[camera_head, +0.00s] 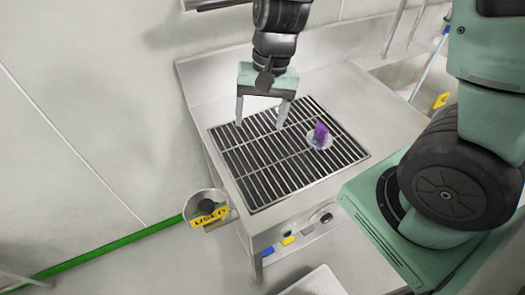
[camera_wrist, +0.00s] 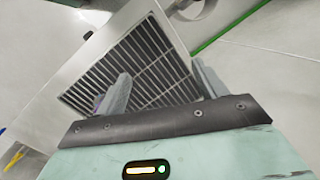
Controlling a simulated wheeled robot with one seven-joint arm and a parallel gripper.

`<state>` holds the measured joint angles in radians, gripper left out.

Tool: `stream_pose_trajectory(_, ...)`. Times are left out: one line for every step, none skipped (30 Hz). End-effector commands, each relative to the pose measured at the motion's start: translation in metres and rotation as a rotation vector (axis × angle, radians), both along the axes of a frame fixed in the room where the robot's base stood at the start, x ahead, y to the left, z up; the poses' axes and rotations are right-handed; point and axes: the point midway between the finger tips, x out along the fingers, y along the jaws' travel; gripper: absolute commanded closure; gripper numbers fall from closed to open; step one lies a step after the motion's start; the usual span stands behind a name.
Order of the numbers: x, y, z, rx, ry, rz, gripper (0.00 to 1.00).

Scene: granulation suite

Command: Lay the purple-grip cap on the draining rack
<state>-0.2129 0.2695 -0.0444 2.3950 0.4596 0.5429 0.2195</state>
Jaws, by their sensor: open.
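The purple-grip cap (camera_head: 320,136) lies on the bars of the draining rack (camera_head: 258,170), toward its right side, with a pale round base and the purple grip on top. My gripper (camera_head: 261,124) is open and empty above the back left part of the rack, to the left of the cap and apart from it. In the wrist view the rack (camera_wrist: 150,62) shows beyond my two spread fingers (camera_wrist: 160,88). A small purple patch beside the left finger there may be the cap, mostly hidden.
A round container with a yellow "USED" label (camera_head: 210,217) hangs at the rack stand's left front corner. Several small coloured items, one yellow (camera_head: 288,240), sit on the ledge in front. A raised wall backs the stand. A pale tray (camera_head: 315,281) is at the bottom.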

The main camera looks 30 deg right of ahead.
Motion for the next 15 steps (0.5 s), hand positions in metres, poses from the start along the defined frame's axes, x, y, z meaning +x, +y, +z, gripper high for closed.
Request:
stream_pose_trajectory(-0.025,0.030,0.019,0.007,-0.037,0.203,0.29)
stream_pose_trajectory(-0.040,0.042,0.027,0.004,-0.056,0.321,0.29)
stream_pose_trajectory(-0.059,0.056,0.037,-0.004,-0.080,0.470,0.29)
stream_pose_trajectory(-0.073,0.064,0.042,-0.013,-0.098,0.572,0.29)
stream_pose_trajectory(-0.085,0.070,0.048,-0.024,-0.115,0.666,0.29)
stream_pose_trajectory(-0.100,0.076,0.053,-0.039,-0.135,0.778,0.29)
stream_pose_trajectory(-0.110,0.079,0.056,-0.051,-0.149,0.852,0.29)
stream_pose_trajectory(-0.118,0.081,0.059,-0.062,-0.161,0.914,0.29)
stream_pose_trajectory(-0.127,0.082,0.062,-0.077,-0.174,0.984,0.29)
stream_pose_trajectory(-0.132,0.083,0.063,-0.086,-0.182,1.026,0.29)
stream_pose_trajectory(-0.136,0.084,0.065,-0.094,-0.189,1.059,0.29)
stream_pose_trajectory(-0.139,0.084,0.065,-0.102,-0.195,1.090,0.29)
stream_pose_trajectory(-0.141,0.084,0.066,-0.105,-0.198,1.106,0.29)
stream_pose_trajectory(-0.142,0.084,0.066,-0.109,-0.200,1.117,0.29)
stream_pose_trajectory(-0.143,0.084,0.066,-0.110,-0.200,1.124,0.29)
